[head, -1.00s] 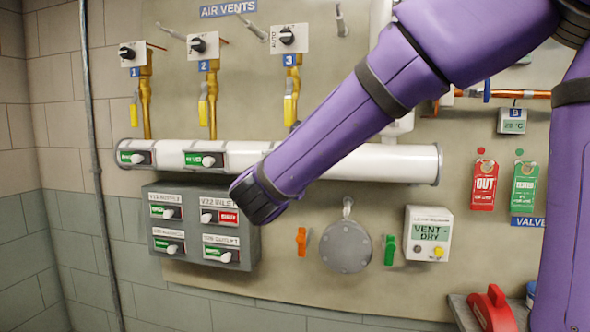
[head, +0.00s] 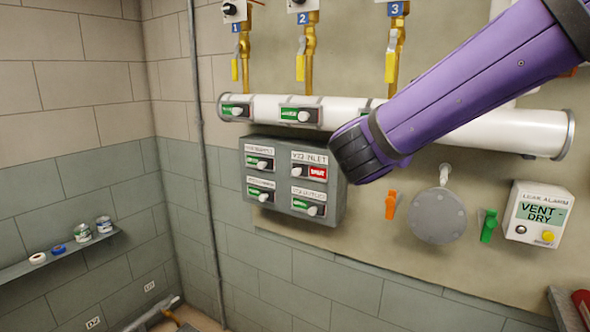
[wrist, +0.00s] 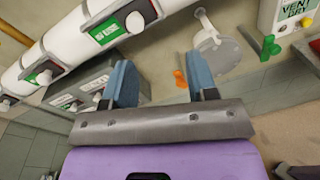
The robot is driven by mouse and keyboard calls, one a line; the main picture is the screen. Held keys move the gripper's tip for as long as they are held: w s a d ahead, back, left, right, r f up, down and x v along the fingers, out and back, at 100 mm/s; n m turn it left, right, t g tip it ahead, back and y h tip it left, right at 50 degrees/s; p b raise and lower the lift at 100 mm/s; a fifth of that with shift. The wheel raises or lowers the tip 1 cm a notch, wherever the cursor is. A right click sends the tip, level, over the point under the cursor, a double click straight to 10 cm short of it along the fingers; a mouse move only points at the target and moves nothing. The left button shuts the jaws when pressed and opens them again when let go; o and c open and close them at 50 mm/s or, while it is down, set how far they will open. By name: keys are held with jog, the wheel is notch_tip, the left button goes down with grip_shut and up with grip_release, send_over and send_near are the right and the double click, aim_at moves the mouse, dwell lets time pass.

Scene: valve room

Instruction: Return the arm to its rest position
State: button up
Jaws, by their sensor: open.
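My purple arm (head: 470,85) reaches in from the upper right in the head view, its end in front of the wall panel just right of the grey switch box. The fingers are hidden there. In the wrist view my gripper (wrist: 163,85) shows two blue fingers set wide apart with nothing between them. They point toward the panel below the white pipe.
The grey box (head: 290,218) has several labelled switches, one showing red. A white pipe (head: 520,130) crosses the panel. An orange handle (head: 391,204), round grey cover (head: 438,217), green handle (head: 489,226) and "VENT-DRY" alarm box (head: 540,215) are to the right. A shelf (head: 60,255) is at left.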

jog(key=s+d+f+m+g+y, duration=0.1)
jog(key=s+d+f+m+g, duration=0.1)
jog(key=s+d+m+g, duration=0.3)
jog(key=s+d+f+m+g+y, duration=0.1)
jog(key=s+d+f+m+g, duration=0.2)
jog(key=s+d+m, duration=0.3)
jog(key=s+a+f+m+y, duration=0.1)
jog(key=s+a+m+y, duration=0.1)
jog(key=s+m+y, duration=0.2)
jog(key=s+a+f+m+y, duration=0.1)
jog(key=s+a+m+y, duration=0.2)
jog(key=s+m+y, duration=0.2)
jog(key=shift+s+f+m, duration=0.4)
jog(key=shift+s+m, duration=1.4)
jog(key=shift+m, duration=0.7)
jog(key=shift+d, duration=0.1)
